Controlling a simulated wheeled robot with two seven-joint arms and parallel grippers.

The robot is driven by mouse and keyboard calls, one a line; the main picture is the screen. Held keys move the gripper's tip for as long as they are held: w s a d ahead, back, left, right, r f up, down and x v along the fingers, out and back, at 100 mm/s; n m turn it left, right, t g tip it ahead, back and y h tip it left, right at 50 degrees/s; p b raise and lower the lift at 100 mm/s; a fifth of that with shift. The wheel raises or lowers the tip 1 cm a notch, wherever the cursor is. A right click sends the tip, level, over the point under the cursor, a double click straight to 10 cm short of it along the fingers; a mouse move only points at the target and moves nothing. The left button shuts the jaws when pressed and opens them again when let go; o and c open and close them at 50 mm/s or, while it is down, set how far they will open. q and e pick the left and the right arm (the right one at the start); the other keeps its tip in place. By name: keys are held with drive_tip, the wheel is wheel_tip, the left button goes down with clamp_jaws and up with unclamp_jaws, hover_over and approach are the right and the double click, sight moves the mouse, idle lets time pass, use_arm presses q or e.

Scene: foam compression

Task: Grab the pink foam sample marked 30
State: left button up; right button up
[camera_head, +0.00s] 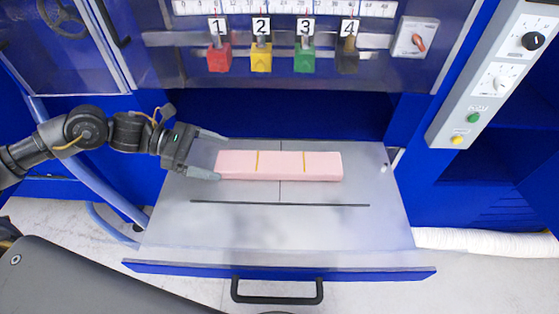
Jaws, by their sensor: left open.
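The pink foam sample (281,166) is a long flat bar with two thin yellow lines across it. It lies lengthwise left to right on a grey metal plate (300,230). I cannot make out a 30 on it. My left gripper (221,156) is open at the bar's left end. One finger is on the far side, and the other is at the near left corner. Whether the fingers touch the foam I cannot tell. My right gripper is not in view.
A blue drawer front with a black handle (277,298) is at the plate's near edge. Red (219,61), yellow, green and black numbered blocks hang above the back. A control panel (491,78) stands at the right. The plate's near part is clear apart from a dark slot.

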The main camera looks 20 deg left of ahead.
sight(229, 160)
use_arm(q)
drive_tip(key=shift+d, duration=0.15)
drive_tip(key=p+x, duration=0.3)
drive_tip(key=x, duration=0.1)
drive_tip(key=shift+w+d+f, duration=0.1)
drive_tip(key=shift+w+f, duration=0.05)
drive_tip(key=shift+f, duration=0.05)
drive_tip(key=shift+d+f, duration=0.2)
drive_tip(key=shift+d, duration=0.05)
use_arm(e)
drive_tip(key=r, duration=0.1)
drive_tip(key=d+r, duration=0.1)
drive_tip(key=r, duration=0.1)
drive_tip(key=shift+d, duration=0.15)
use_arm(q)
drive_tip(key=c, duration=1.1)
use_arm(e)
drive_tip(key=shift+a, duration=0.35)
use_arm(q)
drive_tip(key=shift+r, duration=0.1)
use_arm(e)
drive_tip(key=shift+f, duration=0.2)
